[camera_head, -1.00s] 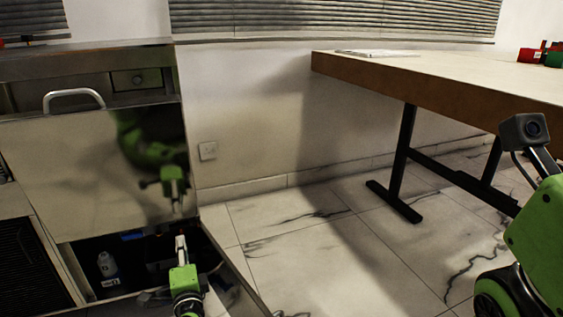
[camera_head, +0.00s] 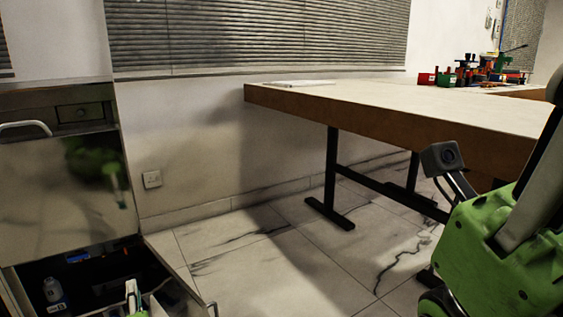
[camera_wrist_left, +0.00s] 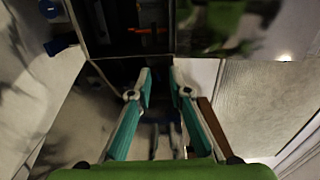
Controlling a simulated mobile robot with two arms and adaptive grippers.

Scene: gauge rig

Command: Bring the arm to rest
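My left gripper (camera_head: 135,300) shows at the bottom edge of the head view, by the open drawer (camera_head: 20,296) of the metal cabinet; most of it is cut off. In the left wrist view its two teal-padded fingers (camera_wrist_left: 159,82) stand apart with a gap between the tips, and nothing is seen held. The cabinet and the drawer's dark inside lie beyond them. My right arm (camera_head: 500,245) comes in at the right of the head view, green with a small camera on it. Its gripper is out of frame.
Tiled floor (camera_head: 260,265) between cabinet and table is clear.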

